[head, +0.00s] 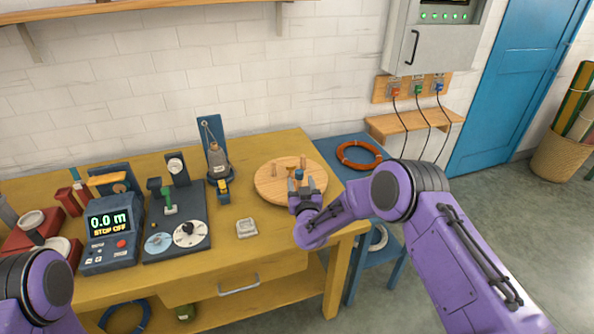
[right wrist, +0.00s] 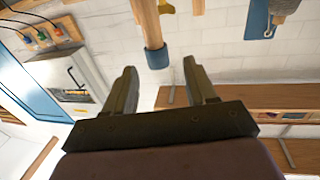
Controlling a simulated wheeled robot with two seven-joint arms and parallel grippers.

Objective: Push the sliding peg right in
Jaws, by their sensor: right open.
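A round wooden board (head: 265,189) with upright wooden pegs stands at the right end of the yellow workbench. One peg has a blue end (head: 299,173). My right gripper (head: 298,187) is at the board's front right edge, close to the blue end. In the right wrist view, the wooden peg with its blue end (right wrist: 157,57) reaches between the tips of my open right gripper (right wrist: 159,68), with a gap on both sides. How far the peg sits in the board is hidden. My left gripper is out of view; only part of my left arm shows.
A display box (head: 110,231) and a dark dial panel (head: 176,226) stand further left. A blue side table with an orange ring (head: 359,154) is behind my right arm. Bare bench lies in front of the board.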

